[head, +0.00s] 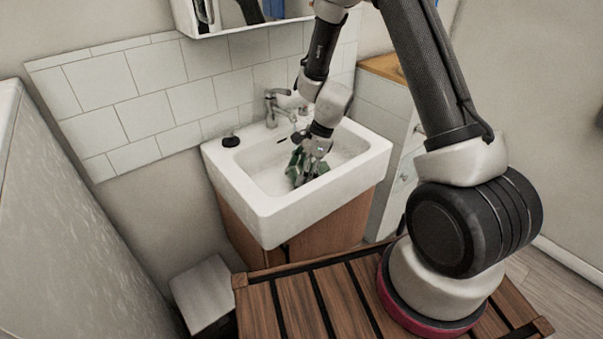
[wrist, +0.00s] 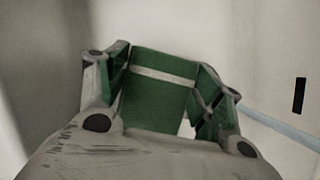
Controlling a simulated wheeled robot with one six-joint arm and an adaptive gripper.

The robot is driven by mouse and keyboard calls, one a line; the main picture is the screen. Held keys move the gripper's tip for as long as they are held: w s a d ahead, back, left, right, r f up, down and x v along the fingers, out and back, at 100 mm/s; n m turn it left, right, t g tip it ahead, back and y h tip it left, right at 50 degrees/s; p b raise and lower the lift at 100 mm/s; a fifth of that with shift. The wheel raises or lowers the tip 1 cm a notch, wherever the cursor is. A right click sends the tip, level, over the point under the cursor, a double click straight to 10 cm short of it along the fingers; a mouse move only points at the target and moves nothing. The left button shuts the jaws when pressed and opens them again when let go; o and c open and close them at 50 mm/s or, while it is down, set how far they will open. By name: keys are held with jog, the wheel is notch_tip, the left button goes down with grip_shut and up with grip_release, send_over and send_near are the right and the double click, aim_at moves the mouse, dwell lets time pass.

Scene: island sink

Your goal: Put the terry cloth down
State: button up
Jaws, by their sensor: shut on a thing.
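The terry cloth (wrist: 158,100) is green with a pale stripe and shows between the two fingers in the wrist view. My gripper (wrist: 162,92) is shut on it. In the head view my gripper (head: 309,166) points down into the white sink basin (head: 228,168), and the cloth (head: 296,172) shows as a small green patch by the fingers. The fingers hide part of the cloth. I cannot tell whether the cloth touches the basin floor.
A metal faucet (head: 275,106) stands at the back rim, close to my arm. A small black object (head: 231,141) sits on the sink's left rim. A mirror cabinet (head: 235,14) hangs above. A bin (head: 203,293) stands on the floor at lower left.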

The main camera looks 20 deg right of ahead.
jog(key=shift+f, duration=0.4)
jog(key=shift+f, duration=0.1)
jog(key=o, duration=1.1)
jog(key=s+d+r+n, duration=0.2)
jog(key=d+r, duration=0.2)
jog(key=r, duration=0.6)
jog(key=s+d+r+n, duration=0.2)
jog(key=d+r, duration=0.1)
jog(key=r, duration=0.8)
jog(key=s+d+r+n+t+h, duration=0.2)
jog(key=s+d+r+n, duration=0.3)
jog(key=s, duration=0.5)
jog(key=s+d+r+n+t+h, duration=0.2)
jog(key=s+d+r+n, duration=0.3)
jog(key=s+r+n, duration=0.3)
jog(key=s+n, duration=0.1)
jog(key=s, duration=0.2)
jog(key=shift+d+r, duration=0.2)
